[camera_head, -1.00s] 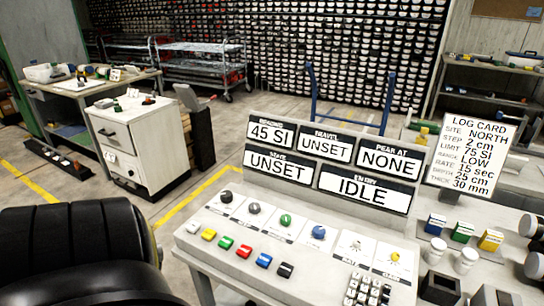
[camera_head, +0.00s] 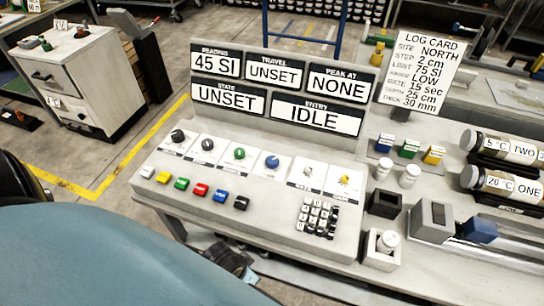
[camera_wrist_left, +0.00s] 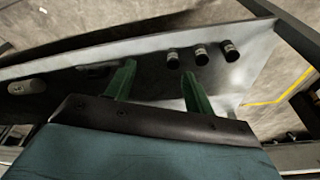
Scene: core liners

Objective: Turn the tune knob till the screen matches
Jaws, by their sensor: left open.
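The console (camera_head: 150,190) stands in the middle of the head view. Its screens read 45 SI, UNSET, NONE, UNSET and IDLE (camera_head: 317,118). Below them is a row of knobs: a black knob (camera_head: 178,136), a dark grey knob (camera_head: 207,144), a green knob (camera_head: 239,153) and a blue knob (camera_head: 272,161). Their labels are too small to read, so I cannot tell which is the tune knob. In the left wrist view my left gripper (camera_wrist_left: 157,70) is open and empty, its green fingers apart near a grey panel with several dark cylinders. My right gripper is not in view.
The log card (camera_head: 419,70) reads NORTH, 2 cm, 75 SI, LOW. Coloured buttons (camera_head: 201,190) and a keypad (camera_head: 317,217) lie in front of the knobs. Labelled cores (camera_head: 510,187) and small blocks stand to the right. A drawer cabinet (camera_head: 75,85) stands left.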

